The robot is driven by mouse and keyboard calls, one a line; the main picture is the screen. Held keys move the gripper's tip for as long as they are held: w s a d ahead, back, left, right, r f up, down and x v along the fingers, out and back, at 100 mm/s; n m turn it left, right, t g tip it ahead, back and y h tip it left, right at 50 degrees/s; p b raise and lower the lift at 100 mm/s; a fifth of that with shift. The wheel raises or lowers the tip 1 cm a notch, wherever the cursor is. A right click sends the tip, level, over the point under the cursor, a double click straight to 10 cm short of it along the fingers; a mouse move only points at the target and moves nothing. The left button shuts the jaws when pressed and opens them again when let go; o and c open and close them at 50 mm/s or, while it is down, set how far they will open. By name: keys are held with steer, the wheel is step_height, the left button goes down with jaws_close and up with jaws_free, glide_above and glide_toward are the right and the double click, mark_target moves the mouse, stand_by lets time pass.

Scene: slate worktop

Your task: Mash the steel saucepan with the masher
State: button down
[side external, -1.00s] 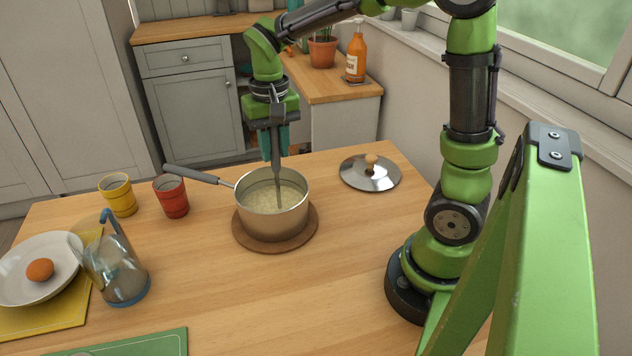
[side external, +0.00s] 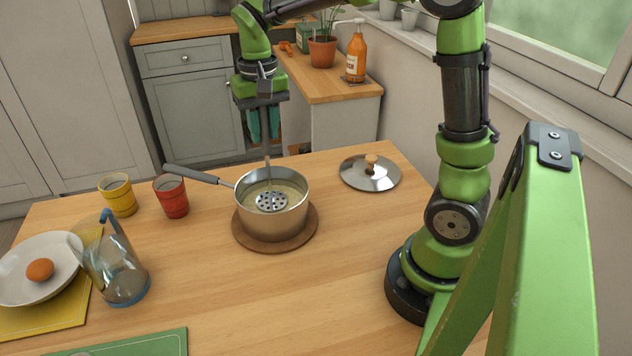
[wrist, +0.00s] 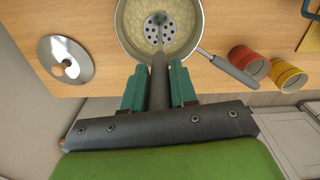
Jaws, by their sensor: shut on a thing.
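The steel saucepan (side external: 283,219) stands on a round brown trivet (side external: 306,236), its grey handle pointing left and back. It holds a pale, lumpy mash, which also shows in the wrist view (wrist: 180,40). My gripper (side external: 264,138) is above the pan, shut on the dark handle of the masher (side external: 271,201). The masher's round perforated head is inside the pan's rim, at the mash surface, with its holes showing. In the wrist view the teal fingers of my gripper (wrist: 159,88) sit on both sides of the masher handle, and the head (wrist: 159,27) is over the mash.
A steel lid (side external: 371,174) lies right of the pan. A red cup (side external: 171,198) and a yellow cup (side external: 118,196) stand to the left. A glass pitcher (side external: 118,272) and a plate (side external: 62,284) with an egg are further left. The wood in front of the trivet is clear.

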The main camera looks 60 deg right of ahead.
mark_target(265, 141)
step_height(265, 141, down, 3)
steer(key=shift+f, duration=0.15)
steer(key=shift+r, duration=2.5)
steer(key=a, duration=0.2)
steer(key=shift+s+a, duration=0.3)
steer(key=shift+s, duration=0.1)
steer(key=shift+f, duration=0.15)
